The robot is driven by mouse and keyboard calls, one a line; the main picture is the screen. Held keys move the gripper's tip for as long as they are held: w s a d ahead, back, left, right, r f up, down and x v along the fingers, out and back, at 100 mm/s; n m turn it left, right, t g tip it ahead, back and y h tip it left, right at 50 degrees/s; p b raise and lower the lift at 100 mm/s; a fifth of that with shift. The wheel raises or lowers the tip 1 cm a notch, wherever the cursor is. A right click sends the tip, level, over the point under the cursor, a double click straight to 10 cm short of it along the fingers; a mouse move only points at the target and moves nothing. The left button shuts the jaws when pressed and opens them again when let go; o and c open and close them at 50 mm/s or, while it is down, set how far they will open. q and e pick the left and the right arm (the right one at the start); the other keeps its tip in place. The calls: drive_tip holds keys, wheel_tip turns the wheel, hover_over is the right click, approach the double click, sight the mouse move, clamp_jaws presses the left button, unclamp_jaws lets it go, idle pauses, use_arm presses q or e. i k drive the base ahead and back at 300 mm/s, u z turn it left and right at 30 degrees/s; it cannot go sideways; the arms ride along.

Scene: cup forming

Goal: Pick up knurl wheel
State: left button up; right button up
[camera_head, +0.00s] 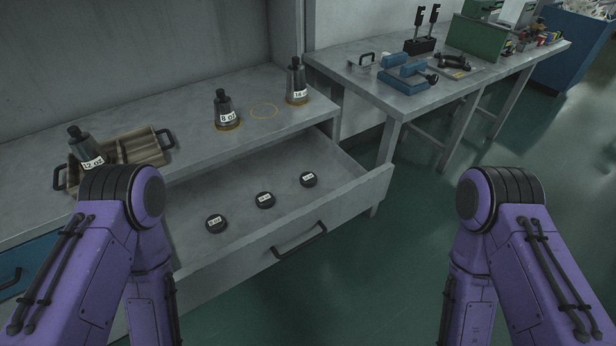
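Three small dark round wheels lie flat in the open grey drawer (340,200), spaced apart in a slanting row. The near-left wheel (216,224) has a white label that seems to read 8 oz. The middle wheel (265,200) and the far-right wheel (308,180) have labels too small to read surely. Nothing is on top of them. Both of my purple arms show at the lower left and lower right, bent downward. Neither gripper is in view.
On the bench above stand dark labelled cones, 8 oz (226,112) and 16 oz (297,84), with an empty yellow ring between. A 12 oz cone (88,152) tilts in a brown tray (145,148). A side table (400,103) holds tools.

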sight(308, 180)
drive_tip(key=z, duration=1.8)
drive_tip(key=i, duration=1.9)
drive_tip(key=u, duration=3)
